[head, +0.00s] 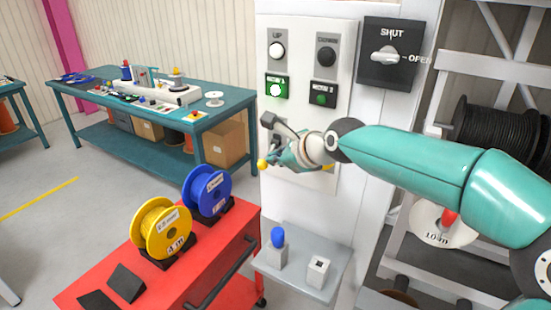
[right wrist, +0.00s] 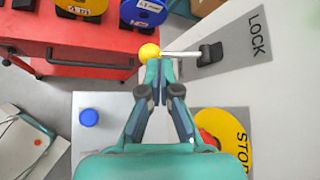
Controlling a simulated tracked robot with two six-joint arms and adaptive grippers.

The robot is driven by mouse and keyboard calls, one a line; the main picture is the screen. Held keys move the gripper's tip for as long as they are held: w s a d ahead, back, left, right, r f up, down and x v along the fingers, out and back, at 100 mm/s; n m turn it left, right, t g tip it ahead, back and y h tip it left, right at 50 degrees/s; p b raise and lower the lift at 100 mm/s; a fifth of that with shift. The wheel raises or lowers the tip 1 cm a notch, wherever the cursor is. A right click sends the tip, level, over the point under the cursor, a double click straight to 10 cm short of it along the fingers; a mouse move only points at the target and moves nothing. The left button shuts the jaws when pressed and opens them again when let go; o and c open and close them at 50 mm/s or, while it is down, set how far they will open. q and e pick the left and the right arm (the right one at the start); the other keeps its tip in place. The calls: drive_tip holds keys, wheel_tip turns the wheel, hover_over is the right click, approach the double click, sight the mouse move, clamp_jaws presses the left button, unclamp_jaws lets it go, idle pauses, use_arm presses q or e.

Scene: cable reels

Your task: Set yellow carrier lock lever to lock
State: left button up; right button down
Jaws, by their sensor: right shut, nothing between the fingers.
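The lock lever is a pale rod with a yellow ball knob (right wrist: 149,52) and a dark pivot (right wrist: 210,53) on a grey plate (right wrist: 240,42) marked LOCK, in the right wrist view. The rod points left from the pivot, with the LOCK word to the right. The knob also shows in the head view (head: 262,164), at the left of my right gripper (head: 274,155). My right gripper (right wrist: 158,66) is shut and empty, its fingertips right by the knob; I cannot tell whether they touch it. The rest of the lever is hidden in the head view. My left gripper is not in view.
A yellow STOP disc with a red button (right wrist: 208,138) is right of my gripper. Below is a grey shelf (head: 298,278) with a blue-topped piece (head: 278,238). A red cart (head: 205,262) holds a yellow reel (head: 160,228) and a blue reel (head: 207,193). A switch panel (head: 301,60) rises above.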

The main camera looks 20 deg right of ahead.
drive_tip(key=shift+r, duration=0.1)
idle(0.6)
drive_tip(key=shift+r+p, duration=0.75)
drive_tip(key=shift+p, duration=0.05)
drive_tip(key=shift+f, duration=0.1)
drive_tip(key=s+d+r+b, duration=0.3)
drive_tip(key=s+d+b, duration=0.1)
drive_tip(key=s, duration=0.6)
drive_tip(key=shift+s+d, duration=0.2)
